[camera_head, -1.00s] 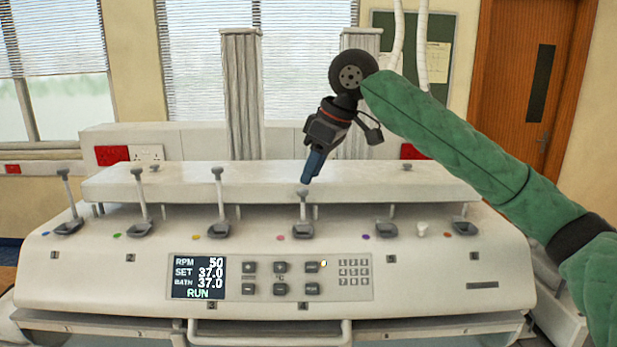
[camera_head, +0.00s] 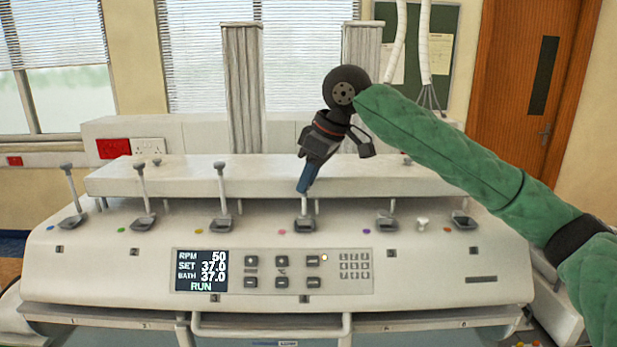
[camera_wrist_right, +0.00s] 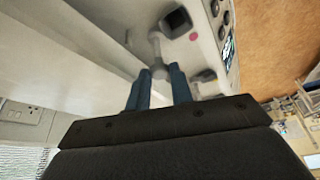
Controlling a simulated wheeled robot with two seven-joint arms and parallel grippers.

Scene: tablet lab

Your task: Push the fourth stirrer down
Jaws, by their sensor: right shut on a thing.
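The fourth stirrer (camera_head: 304,222) stands in its dark square socket on the sloped front of the white bath unit (camera_head: 130,275), above the keypad. Its shaft is short above the panel. My right gripper (camera_head: 303,190) comes down on its top from above, tilted, and its blue fingers cover the knob in the head view. In the right wrist view, the two fingers (camera_wrist_right: 160,73) are on either side of the grey stirrer top (camera_wrist_right: 157,68), shut on it. The dark socket (camera_wrist_right: 177,21) shows beyond. My left gripper is out of view.
The first (camera_head: 70,195), second (camera_head: 142,195) and third (camera_head: 221,195) stirrers stand tall to the left. The fifth socket (camera_head: 387,223) and sixth socket (camera_head: 461,220) are to the right. The display (camera_head: 201,270) reads RUN. A raised white ledge (camera_head: 250,178) runs behind.

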